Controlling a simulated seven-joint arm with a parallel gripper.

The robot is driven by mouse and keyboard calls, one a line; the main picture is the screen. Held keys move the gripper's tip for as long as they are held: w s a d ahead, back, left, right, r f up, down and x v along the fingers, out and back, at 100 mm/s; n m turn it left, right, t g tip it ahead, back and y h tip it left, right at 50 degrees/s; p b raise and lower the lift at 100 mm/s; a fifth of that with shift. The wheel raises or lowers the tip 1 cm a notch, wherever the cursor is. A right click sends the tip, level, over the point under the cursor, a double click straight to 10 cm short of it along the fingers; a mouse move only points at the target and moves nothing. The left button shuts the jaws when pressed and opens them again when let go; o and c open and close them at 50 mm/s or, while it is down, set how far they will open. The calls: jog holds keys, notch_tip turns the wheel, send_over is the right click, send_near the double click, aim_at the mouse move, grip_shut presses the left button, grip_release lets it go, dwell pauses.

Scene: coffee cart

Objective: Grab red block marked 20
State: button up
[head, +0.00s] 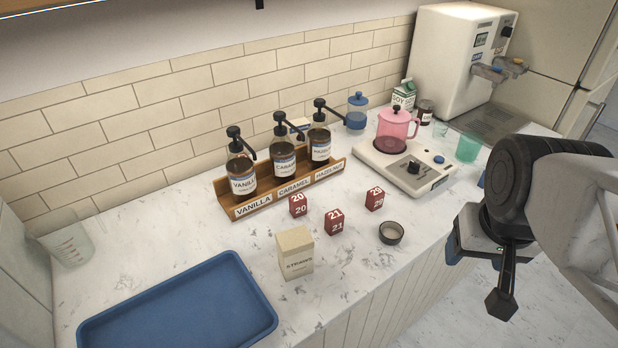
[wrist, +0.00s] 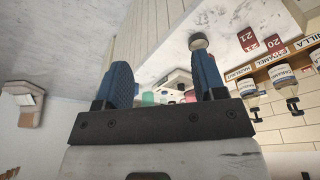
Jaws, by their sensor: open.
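The red block marked 20 (head: 298,205) sits on the counter in front of the syrup rack, left of two other red blocks. It also shows at the right of the wrist view (wrist: 275,42). The red block marked 21 (head: 334,221) is to its right and nearer. A third red block (head: 374,198), its number hard to read, is farther right. My gripper (head: 480,245) is at the right, far from the blocks, past the counter's front edge. In the wrist view its blue fingers (wrist: 163,75) are apart with nothing held.
The syrup rack (head: 283,191) with pump bottles stands behind the blocks. A stirrers box (head: 295,253), small dark cup (head: 391,233) and blue tray (head: 180,310) are nearer. A scale (head: 428,178) with a pink kettle (head: 396,128) is at right. Counter between blocks and tray is partly clear.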

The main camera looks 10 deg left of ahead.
jog(key=n+t+h, duration=0.1)
jog(key=n+h, duration=0.8)
jog(key=n, duration=1)
send_over(290, 200)
jog(key=s+d, duration=0.5)
jog(key=d, duration=0.6)
jog(key=f, duration=1)
jog(key=shift+s+f, duration=0.2)
jog(key=shift+f, duration=0.2)
jog(key=a+f+n+t, duration=0.1)
jog(key=a+n, duration=0.1)
jog(key=a, duration=0.2)
jog(key=w+a+f+n+t, duration=0.1)
jog(key=a+f+n, duration=0.1)
jog(key=a, duration=0.2)
jog(key=a+f+n+t, duration=0.1)
jog(key=a+f+t, duration=0.1)
jog(key=a, duration=0.2)
jog(key=shift+w+a+f+n+h, duration=0.2)
jog(key=shift+w+a+n+h, duration=0.15)
jog(key=shift+a+n+h, duration=0.05)
jog(key=shift+w+a+f+n+t+h, duration=0.3)
jog(key=shift+w+a+n+t, duration=0.2)
jog(key=shift+a+n, duration=0.15)
jog(key=shift+x, duration=1.25)
